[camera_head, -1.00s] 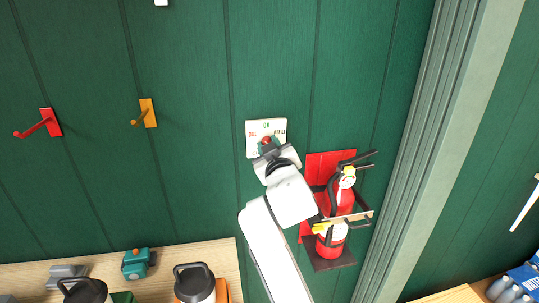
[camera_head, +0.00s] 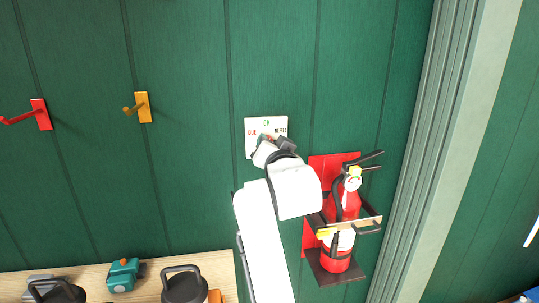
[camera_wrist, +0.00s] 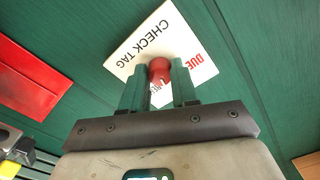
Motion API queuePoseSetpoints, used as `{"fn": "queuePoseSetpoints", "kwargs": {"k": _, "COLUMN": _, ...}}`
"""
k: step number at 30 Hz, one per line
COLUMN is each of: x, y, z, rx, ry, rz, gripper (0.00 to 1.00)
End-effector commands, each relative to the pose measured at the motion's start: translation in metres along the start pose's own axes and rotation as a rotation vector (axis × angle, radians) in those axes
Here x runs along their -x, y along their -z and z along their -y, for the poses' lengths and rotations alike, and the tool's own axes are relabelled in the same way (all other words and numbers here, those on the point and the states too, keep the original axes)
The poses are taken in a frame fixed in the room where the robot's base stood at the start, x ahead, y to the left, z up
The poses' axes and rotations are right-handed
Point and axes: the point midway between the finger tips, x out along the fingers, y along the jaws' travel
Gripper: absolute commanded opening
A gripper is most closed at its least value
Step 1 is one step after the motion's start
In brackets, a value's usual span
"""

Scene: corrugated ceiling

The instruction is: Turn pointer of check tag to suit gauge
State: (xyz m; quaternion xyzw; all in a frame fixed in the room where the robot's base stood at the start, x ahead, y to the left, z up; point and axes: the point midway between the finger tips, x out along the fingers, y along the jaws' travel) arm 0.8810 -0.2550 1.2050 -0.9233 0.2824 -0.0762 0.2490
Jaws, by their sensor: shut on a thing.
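The check tag (camera_head: 251,122) is a white square plate on the green wall, marked DUE at left, OK at top and REFILL at right. It also shows in the wrist view (camera_wrist: 140,40), with CHECK TAG and DUE readable. My gripper (camera_wrist: 160,80) is shut on the tag's red pointer knob (camera_wrist: 159,67), one green finger on each side. The pointer's direction is hidden by the fingers. In the head view my gripper (camera_head: 268,140) covers the tag's lower middle. The fire extinguisher (camera_head: 347,205) hangs right of the tag; its gauge is too small to read.
The extinguisher's red back plate (camera_head: 318,163) and wooden holding bar (camera_head: 370,223) stand close to the right of my arm. A red hook (camera_head: 40,115) and an orange hook (camera_head: 143,107) stick out at left.

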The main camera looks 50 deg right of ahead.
Motion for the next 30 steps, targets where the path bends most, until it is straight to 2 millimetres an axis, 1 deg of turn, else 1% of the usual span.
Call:
{"fn": "queuePoseSetpoints", "kwargs": {"k": 2, "x": 0.0001, "y": -0.004, "z": -0.0007, "rx": -0.074, "ry": 0.002, "rz": 0.001, "gripper": 0.0}}
{"fn": "queuePoseSetpoints", "kwargs": {"k": 18, "x": 0.0001, "y": -0.0029, "z": -0.0007, "rx": -0.559, "ry": 0.0, "rz": 0.001, "gripper": 0.0}}
{"fn": "queuePoseSetpoints", "kwargs": {"k": 24, "x": 0.0, "y": -0.0022, "z": -0.0003, "rx": -0.684, "ry": -0.001, "rz": 0.002, "gripper": 0.0}}
{"fn": "queuePoseSetpoints", "kwargs": {"k": 30, "x": 0.0, "y": -0.0017, "z": -0.0004, "rx": -0.761, "ry": -0.002, "rz": 0.002, "gripper": 0.0}}
